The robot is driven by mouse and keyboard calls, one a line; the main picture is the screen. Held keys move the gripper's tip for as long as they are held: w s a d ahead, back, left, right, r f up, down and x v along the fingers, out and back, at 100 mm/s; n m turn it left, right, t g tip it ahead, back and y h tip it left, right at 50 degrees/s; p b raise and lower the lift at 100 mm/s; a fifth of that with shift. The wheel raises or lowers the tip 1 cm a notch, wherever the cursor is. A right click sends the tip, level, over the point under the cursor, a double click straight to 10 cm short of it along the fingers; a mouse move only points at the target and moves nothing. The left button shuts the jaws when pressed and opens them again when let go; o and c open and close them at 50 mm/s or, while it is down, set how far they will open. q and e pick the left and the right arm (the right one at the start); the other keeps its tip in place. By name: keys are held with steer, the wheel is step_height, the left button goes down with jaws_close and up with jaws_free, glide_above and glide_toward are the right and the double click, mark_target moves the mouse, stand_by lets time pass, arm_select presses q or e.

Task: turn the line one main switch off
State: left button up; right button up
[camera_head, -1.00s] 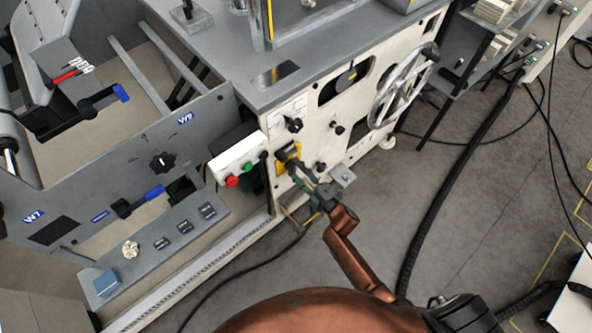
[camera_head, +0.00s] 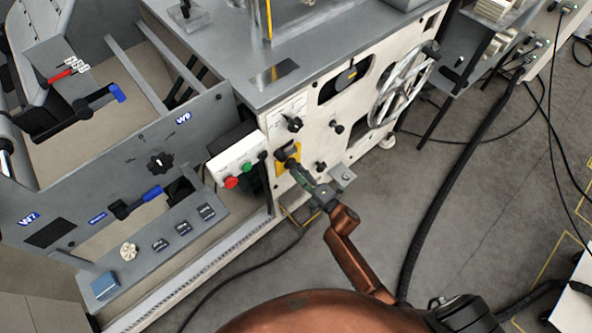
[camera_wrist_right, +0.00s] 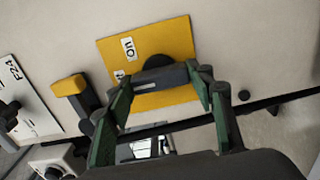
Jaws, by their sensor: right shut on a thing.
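The main switch is a yellow plate (camera_wrist_right: 172,42) with a dark rotary handle (camera_wrist_right: 160,80), on the cream machine front. The plate also shows in the head view (camera_head: 279,163). A white "On" label sits on the plate; a second label beside the handle is mostly hidden. My right gripper (camera_wrist_right: 160,92) is shut on the handle, with its green-sided fingers at the handle's two ends. In the head view my right gripper (camera_head: 296,169) reaches the plate from the lower right and covers part of it. My left gripper is not in view.
Left of the switch is a white button box (camera_head: 240,160) with red and green buttons. A black knob (camera_head: 293,124) is above, and a small metal bracket (camera_head: 342,178) sits close to my gripper. A handwheel (camera_head: 404,84) is at the right. Cables cross the floor.

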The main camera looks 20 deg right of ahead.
steer(key=o, duration=0.8)
steer(key=shift+c, duration=0.2)
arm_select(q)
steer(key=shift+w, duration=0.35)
arm_select(e)
steer(key=o, duration=0.4)
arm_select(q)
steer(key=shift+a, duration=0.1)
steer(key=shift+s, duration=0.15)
arm_select(e)
steer(key=v, duration=1.2)
